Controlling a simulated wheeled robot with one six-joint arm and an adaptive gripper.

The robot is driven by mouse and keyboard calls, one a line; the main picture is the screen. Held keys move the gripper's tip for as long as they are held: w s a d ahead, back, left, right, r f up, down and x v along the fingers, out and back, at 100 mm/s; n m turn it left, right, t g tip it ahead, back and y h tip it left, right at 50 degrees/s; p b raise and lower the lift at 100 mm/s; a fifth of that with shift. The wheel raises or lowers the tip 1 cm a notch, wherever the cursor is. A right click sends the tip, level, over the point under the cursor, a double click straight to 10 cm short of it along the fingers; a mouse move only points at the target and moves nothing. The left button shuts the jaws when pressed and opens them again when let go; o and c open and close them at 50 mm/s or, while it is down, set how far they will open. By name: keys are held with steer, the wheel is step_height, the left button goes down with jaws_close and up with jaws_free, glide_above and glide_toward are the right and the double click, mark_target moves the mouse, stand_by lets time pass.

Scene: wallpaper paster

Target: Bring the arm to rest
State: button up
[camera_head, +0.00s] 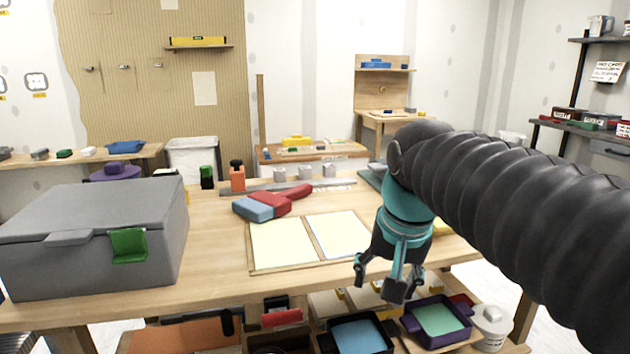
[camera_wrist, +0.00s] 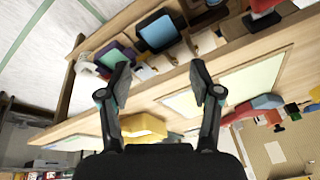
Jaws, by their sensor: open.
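My gripper (camera_head: 382,283) hangs at the front edge of the wooden table (camera_head: 215,270), right of the two pale panels. Its fingers are spread apart with nothing between them. In the wrist view my gripper (camera_wrist: 162,85) also shows open and empty, with the table edge and the shelf below beyond its fingers. My black ribbed arm comes in from the right in the head view and covers the table's right part.
A grey lidded box (camera_head: 90,240) with a green latch stands at the left. A red and blue tool (camera_head: 270,203) lies behind the pale panels (camera_head: 310,242). Trays, including a purple one (camera_head: 437,320), sit on the shelf below. The table's front middle is clear.

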steer(key=s+d+f+n+t, duration=0.2)
steer(key=s+d+f, duration=0.3)
steer(key=s+f, duration=0.6)
steer(key=shift+f+n+h, duration=0.15)
steer(key=shift+n+h, duration=0.15)
steer(key=shift+n, duration=0.1)
